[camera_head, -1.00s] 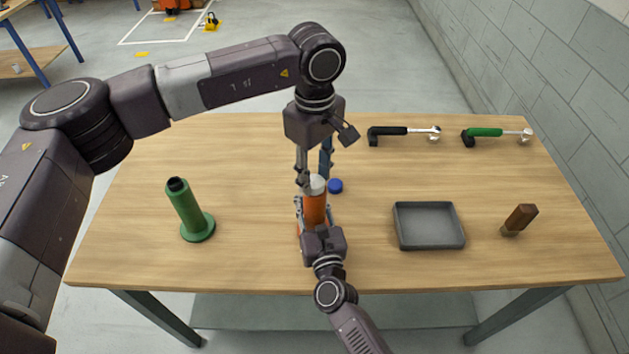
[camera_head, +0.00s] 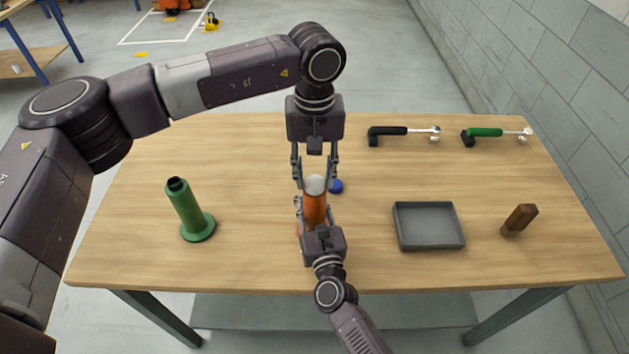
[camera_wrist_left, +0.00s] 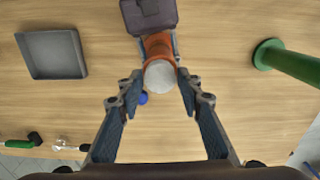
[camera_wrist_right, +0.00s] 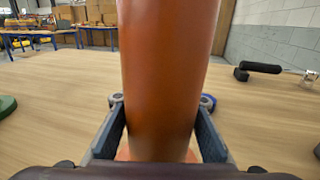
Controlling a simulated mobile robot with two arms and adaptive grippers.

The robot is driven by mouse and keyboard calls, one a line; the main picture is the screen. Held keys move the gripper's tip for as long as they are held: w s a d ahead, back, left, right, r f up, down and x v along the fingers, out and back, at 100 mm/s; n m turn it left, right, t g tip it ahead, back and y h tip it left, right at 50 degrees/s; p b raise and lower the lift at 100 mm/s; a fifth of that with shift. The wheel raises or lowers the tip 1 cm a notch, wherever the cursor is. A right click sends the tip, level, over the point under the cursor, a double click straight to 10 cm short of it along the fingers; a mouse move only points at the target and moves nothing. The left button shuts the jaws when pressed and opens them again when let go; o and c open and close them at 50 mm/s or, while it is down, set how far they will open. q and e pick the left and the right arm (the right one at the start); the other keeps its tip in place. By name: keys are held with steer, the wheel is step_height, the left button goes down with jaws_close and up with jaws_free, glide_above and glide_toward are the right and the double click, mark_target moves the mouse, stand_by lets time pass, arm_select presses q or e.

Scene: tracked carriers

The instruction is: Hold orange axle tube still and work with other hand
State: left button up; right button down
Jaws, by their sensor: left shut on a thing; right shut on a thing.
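The orange axle tube (camera_head: 315,209) stands upright near the middle of the table, with a pale grey cap (camera_head: 315,183) on its top end. My right gripper (camera_head: 314,217) is shut on the tube from the front; in the right wrist view the tube (camera_wrist_right: 168,75) fills the space between the fingers. My left gripper (camera_head: 315,187) points down from above and is shut on the cap, one finger on each side. In the left wrist view the cap's round face (camera_wrist_left: 160,76) lies between the fingertips. The cap's thread, if any, is hidden.
A blue cap (camera_head: 336,186) lies right beside the tube. A green flanged tube (camera_head: 187,211) stands at left. A grey tray (camera_head: 429,247) and a brown-handled object (camera_head: 520,219) are at right. Black-handled (camera_head: 388,131) and green-handled (camera_head: 485,132) tools lie at the back right.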

arm_select(q)
steer(key=m, duration=0.8)
steer(key=shift+r, duration=0.1)
steer(key=o, duration=0.9)
